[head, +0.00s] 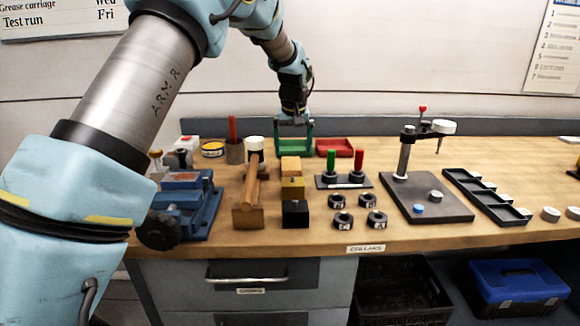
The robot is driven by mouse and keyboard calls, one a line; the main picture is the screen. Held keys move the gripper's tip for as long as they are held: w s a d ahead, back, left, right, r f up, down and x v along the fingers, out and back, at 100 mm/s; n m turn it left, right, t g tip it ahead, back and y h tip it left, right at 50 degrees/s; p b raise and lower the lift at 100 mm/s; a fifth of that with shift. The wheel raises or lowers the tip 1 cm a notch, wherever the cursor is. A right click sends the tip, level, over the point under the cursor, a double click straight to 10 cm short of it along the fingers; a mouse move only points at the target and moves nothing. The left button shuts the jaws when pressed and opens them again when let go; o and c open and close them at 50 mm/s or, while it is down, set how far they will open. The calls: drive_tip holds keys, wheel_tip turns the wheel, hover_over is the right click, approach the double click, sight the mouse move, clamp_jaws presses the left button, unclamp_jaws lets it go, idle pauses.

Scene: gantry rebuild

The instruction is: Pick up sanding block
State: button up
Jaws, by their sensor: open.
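Three small blocks stand in a column on the bench: a tan block (290,166) at the back, a brass-yellow block (292,188) in the middle and a black block (295,214) in front. The tan one looks most like the sanding block, but I cannot tell for certain. My gripper (294,136) points down with its two fingers spread and nothing between them. It appears behind the tan block in the picture, over or near the green tray (294,154). Its height above the tray is hard to judge.
Right are a red tray (334,147), a plate with green and red pegs (344,181), several black collars (343,219) and a stand (427,200).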

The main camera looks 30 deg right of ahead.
sight(291, 163)
drive_tip(key=p+x, duration=0.1)
drive_tip(key=x, duration=0.1)
drive_tip(key=p+x, duration=0.1)
drive_tip(key=x, duration=0.1)
drive_tip(key=shift+w+a, duration=0.2)
drive_tip(key=shift+w+d+f, duration=0.1)
drive_tip(key=shift+w+f, duration=0.05)
drive_tip(key=shift+f, duration=0.45)
drive_tip(key=shift+f, duration=0.25)
drive_tip(key=shift+c, duration=0.2)
drive_tip(key=c, duration=1.2)
drive_tip(key=shift+c, duration=0.2)
drive_tip(key=shift+r+p, duration=0.3)
drive_tip(key=shift+r, duration=0.1)
wheel_tip(291, 163, up, 10)
drive_tip(key=b, duration=0.3)
drive_tip(key=shift+f, duration=0.15)
